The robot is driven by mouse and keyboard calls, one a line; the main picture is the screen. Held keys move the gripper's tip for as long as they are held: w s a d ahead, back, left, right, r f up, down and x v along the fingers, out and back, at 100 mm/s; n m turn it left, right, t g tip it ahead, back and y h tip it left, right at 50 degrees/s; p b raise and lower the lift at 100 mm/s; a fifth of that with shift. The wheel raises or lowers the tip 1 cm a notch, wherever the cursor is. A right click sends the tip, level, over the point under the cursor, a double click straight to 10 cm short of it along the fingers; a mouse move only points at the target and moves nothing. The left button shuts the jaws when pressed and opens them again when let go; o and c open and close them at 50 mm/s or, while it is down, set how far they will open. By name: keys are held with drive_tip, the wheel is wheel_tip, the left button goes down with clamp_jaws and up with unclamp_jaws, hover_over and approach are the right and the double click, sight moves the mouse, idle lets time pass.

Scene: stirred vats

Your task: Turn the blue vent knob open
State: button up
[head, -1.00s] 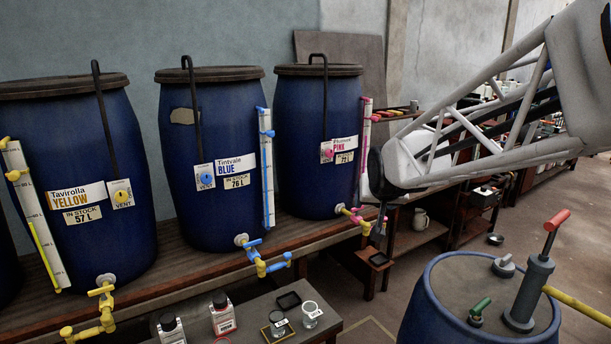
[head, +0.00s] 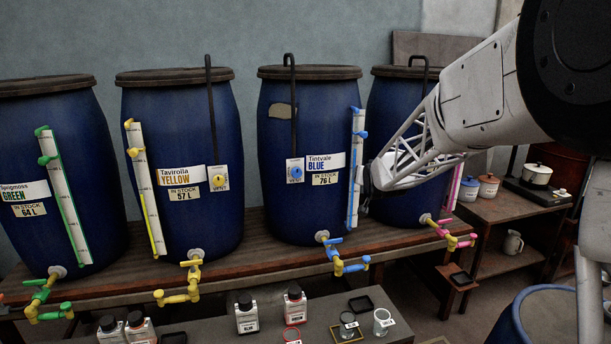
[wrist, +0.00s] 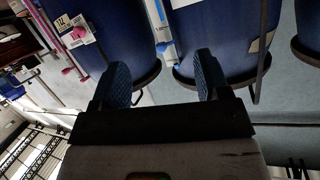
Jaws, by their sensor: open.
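The blue vent knob (head: 295,173) is a small round blue knob on a white plate on the front of the blue vat (head: 275,215), left of the Tintvale BLUE label (head: 326,162). I cannot read its setting at this size. My gripper (head: 364,190) is to the right of the knob, near the blue sight tube (head: 355,165), and well apart from the knob. In the wrist view its two dark blue fingers (wrist: 163,80) are spread with nothing between them. I cannot make out the knob in the wrist view.
A black rod (head: 292,105) hangs down the vat above the knob. The yellow vat (head: 180,225) stands left and the pink vat (head: 395,110) right, partly behind my arm. A blue tap (head: 340,257) sticks out below. A low table (head: 225,334) with bottles and jars stands in front.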

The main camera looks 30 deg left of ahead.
drive_tip(key=w+a+f+n+y, duration=0.15)
drive_tip(key=a+f, duration=0.25)
drive_tip(key=a, duration=0.8)
drive_tip(key=y, duration=0.4)
approach(297, 174)
drive_tip(key=shift+w+a+f+n+t, duration=0.1)
drive_tip(key=shift+w+a+n+t, duration=0.1)
drive_tip(key=shift+w+a, duration=0.3)
drive_tip(key=shift+w+a+n+t, duration=0.1)
drive_tip(key=shift+w+a+t, duration=0.15)
drive_tip(key=shift+a, duration=0.35)
drive_tip(key=shift+w, duration=0.1)
drive_tip(key=shift+x, duration=3.85)
drive_tip(key=shift+f, duration=0.15)
drive_tip(key=c, duration=0.9)
